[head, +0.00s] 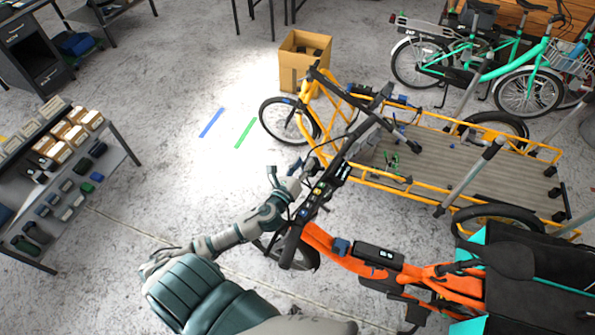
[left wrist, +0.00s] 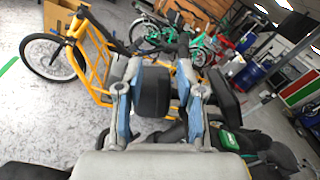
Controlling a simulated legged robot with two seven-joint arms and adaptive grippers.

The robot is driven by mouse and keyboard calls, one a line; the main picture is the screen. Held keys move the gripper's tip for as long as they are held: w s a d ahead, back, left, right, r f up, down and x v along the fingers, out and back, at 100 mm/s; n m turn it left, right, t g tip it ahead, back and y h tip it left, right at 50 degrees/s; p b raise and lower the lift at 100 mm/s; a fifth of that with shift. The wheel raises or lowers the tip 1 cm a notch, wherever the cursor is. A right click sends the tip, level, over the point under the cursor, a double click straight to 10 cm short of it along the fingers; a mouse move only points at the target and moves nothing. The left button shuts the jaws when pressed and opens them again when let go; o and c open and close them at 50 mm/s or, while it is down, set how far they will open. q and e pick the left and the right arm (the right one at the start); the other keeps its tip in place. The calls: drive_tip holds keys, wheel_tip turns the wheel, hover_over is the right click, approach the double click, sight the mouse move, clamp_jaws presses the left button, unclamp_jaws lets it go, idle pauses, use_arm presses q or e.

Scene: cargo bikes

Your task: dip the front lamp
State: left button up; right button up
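The orange bike (head: 335,250) stands at the lower middle of the head view, with black handlebars and a strip of small controls (head: 318,195). My left gripper (head: 283,183) is at the front of these handlebars. In the left wrist view, its two fingers (left wrist: 155,85) are spread, with a dark block (left wrist: 153,92) showing between them. The block may be the front lamp; I cannot tell whether the fingers touch it. A bright light patch (head: 228,95) lies on the floor ahead, around a blue strip (head: 211,122) and a green strip (head: 245,132). My right gripper is not in view.
A yellow cargo bike (head: 375,110) stands close beyond the handlebars, with a cardboard box (head: 305,60) behind its front wheel. Green bikes (head: 490,65) are at the back right. A shelf with small boxes (head: 70,135) stands at the left. The floor between is clear.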

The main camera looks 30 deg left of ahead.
use_arm(q)
drive_tip(key=s+d, duration=0.1)
drive_tip(key=s, duration=1)
drive_tip(key=shift+s, duration=0.3)
